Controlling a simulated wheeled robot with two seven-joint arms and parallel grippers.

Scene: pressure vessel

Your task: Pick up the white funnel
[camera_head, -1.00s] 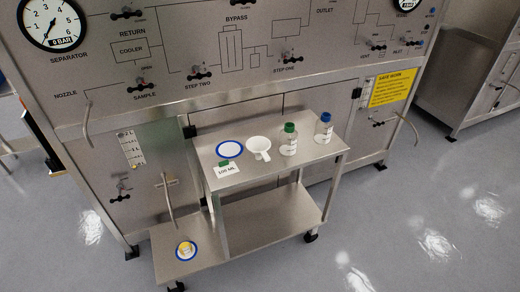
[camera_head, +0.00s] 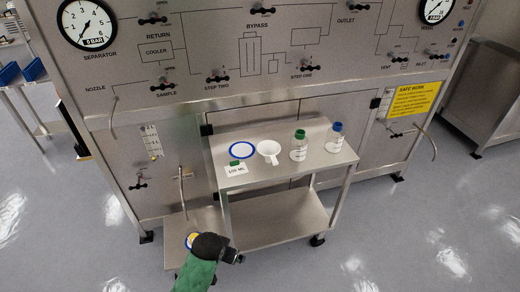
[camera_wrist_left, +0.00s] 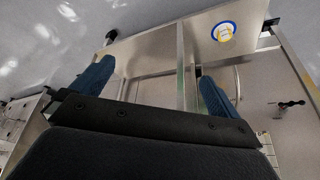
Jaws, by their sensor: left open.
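The white funnel (camera_head: 269,151) lies on the top shelf of the steel cart (camera_head: 290,172), between a blue-ringed white disc and a green-capped bottle. My left gripper (camera_head: 236,257) has come in low at the front left of the cart, below and in front of the top shelf, well apart from the funnel. In the left wrist view its two blue fingers (camera_wrist_left: 152,88) are spread wide with nothing between them. The funnel does not show in that view. My right gripper is not in view.
On the top shelf are the blue-ringed disc (camera_head: 242,150), a green cap (camera_head: 234,163), a label card (camera_head: 235,170), a green-capped bottle (camera_head: 299,146) and a blue-capped bottle (camera_head: 336,137). A yellow item on a blue ring (camera_wrist_left: 223,32) sits on the low side shelf. The panel (camera_head: 230,85) stands behind.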

